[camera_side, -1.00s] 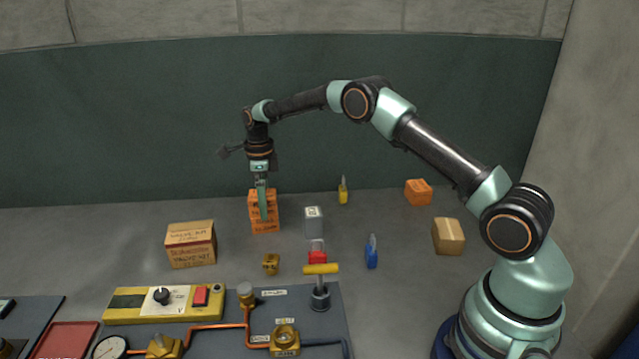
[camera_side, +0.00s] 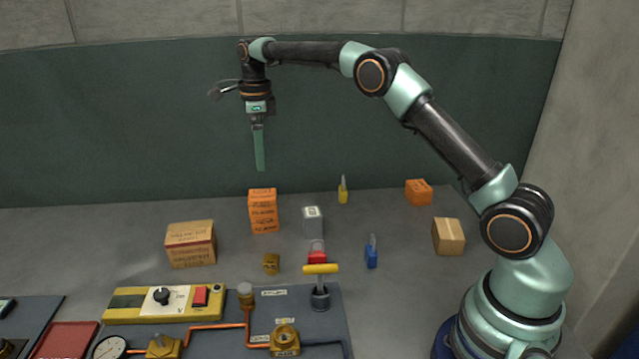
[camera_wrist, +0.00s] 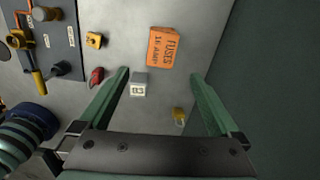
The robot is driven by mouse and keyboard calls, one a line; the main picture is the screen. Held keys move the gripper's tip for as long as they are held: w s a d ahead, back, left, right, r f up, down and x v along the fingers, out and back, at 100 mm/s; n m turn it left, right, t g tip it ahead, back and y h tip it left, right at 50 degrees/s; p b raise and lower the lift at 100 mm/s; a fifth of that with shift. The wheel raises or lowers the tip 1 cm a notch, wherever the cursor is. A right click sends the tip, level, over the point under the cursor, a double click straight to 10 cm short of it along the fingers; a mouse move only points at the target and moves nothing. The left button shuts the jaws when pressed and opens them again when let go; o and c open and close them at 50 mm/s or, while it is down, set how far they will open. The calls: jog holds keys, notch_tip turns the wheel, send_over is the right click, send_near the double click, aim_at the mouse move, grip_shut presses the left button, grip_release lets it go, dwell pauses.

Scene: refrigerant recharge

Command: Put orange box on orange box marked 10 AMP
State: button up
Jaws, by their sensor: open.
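An orange stack (camera_side: 263,211), which looks like one orange box on another, stands upright on the table left of centre. In the wrist view, its printed orange top (camera_wrist: 162,47) reads FUSES and a number before AMP; the digits are hard to read for sure. A separate orange box (camera_side: 418,192) lies at the back right; its marking is too small to read. My gripper (camera_side: 260,168) is open and empty, pointing down in the air above the stack, clear of it. Its two fingers (camera_wrist: 160,95) are wide apart in the wrist view, with nothing held between them.
A cardboard box (camera_side: 191,244) stands left of the stack, and a grey block (camera_side: 313,221) to its right. A yellow bottle-like item (camera_side: 343,191), a blue one (camera_side: 371,253) and a small carton (camera_side: 448,236) stand farther right. The valve panel (camera_side: 300,305) fills the front.

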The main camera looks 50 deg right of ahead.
jog(key=s+a+r+n+t, duration=0.3)
jog(key=s+r+n, duration=0.8)
jog(key=s+n, duration=0.15)
jog(key=s+a+f+n+t, duration=0.1)
jog(key=s+f+n, duration=0.1)
jog(key=s+n, duration=0.4)
jog(key=s+f+n+t, duration=0.1)
jog(key=s+f+n, duration=0.2)
jog(key=s+n, duration=0.4)
jog(key=shift+s+a+f, duration=0.15)
jog(key=shift+s+a, duration=0.2)
jog(key=shift+s, duration=0.75)
